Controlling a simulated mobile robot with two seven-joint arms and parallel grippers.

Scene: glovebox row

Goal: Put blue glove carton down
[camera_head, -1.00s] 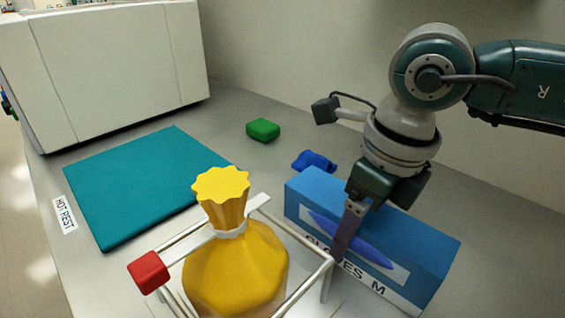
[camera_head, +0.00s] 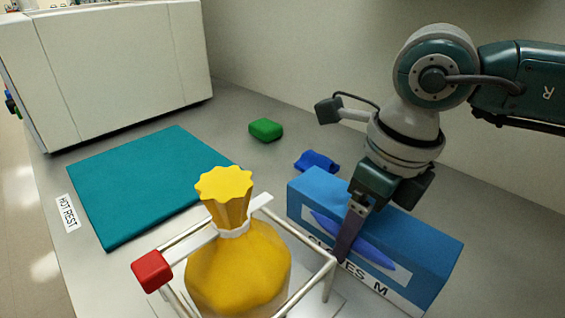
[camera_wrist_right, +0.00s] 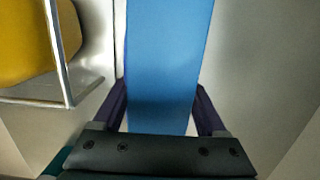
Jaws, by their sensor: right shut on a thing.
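The blue glove carton (camera_head: 420,245) is a long box with a white label reading "GLOVES M" and a blue oval on its front. It is at the right of the head view, beside the wire stand. My right gripper (camera_head: 350,228) is shut across the carton's narrow width, one finger over the label side. In the right wrist view the carton (camera_wrist_right: 168,60) runs between both fingers of the gripper (camera_wrist_right: 162,108). The carton's underside is hidden, so I cannot tell whether it touches the bench. My left gripper is not in view.
A yellow tied bag (camera_head: 240,270) sits in a wire stand (camera_head: 325,268) with a red clip (camera_head: 151,271), close left of the carton. A teal mat (camera_head: 150,185), green block (camera_head: 265,130) and blue item (camera_head: 316,161) lie on the bench (camera_head: 235,110). A white machine (camera_head: 110,75) stands behind.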

